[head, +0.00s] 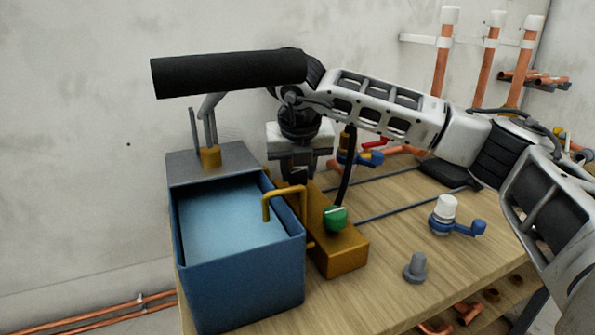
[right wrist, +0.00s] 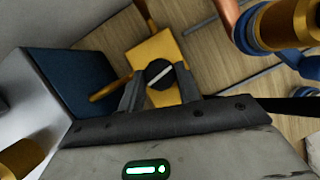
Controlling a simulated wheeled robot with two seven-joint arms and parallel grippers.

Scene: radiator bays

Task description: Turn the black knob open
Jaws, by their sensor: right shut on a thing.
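The black knob (right wrist: 158,73) has a white line across its face, slanting up to the right. It sits on a yellow-brass block (right wrist: 155,50), which also shows in the head view (head: 343,256). My right gripper (right wrist: 159,84) is shut on the knob, with one finger at each side. In the head view my right gripper (head: 298,178) points down at the far part of the block and hides the knob. A green knob (head: 335,218) sits on the near part of the same block. My left gripper is not in view.
A blue tank (head: 245,275) stands left of the block, with a bent brass pipe (head: 268,206) at its rim. A blue valve with a white cap (head: 445,208) and a grey peg (head: 415,267) stand to the right. The wooden bench (head: 385,235) is bare between them.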

